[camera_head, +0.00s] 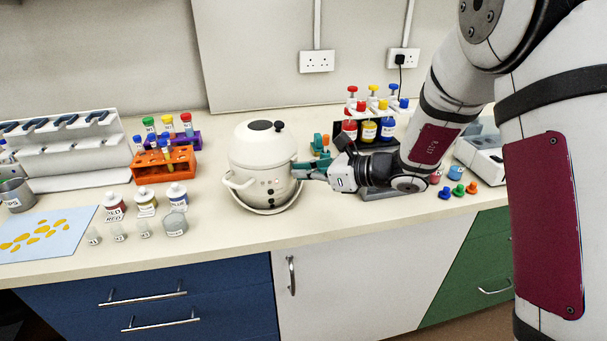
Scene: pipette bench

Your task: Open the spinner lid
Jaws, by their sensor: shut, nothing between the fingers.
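The spinner (262,170) is a rounded white machine on the bench in the middle of the view. Its domed lid (258,138) has a dark oval patch and a small black knob on top, and it looks closed. A handle-like lug sticks out at its left side. My gripper (300,170) reaches in from the right with its fingertips at the right side of the spinner, just below the lid's edge. It is shut with nothing in it. I cannot tell whether the fingertips touch the spinner. The contact spot is partly hidden.
An orange tube rack (164,163) and small bottles (147,201) stand left of the spinner. A rack of coloured bottles (370,125) stands behind my arm. Coloured caps (457,190) lie at the right. The bench front before the spinner is clear.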

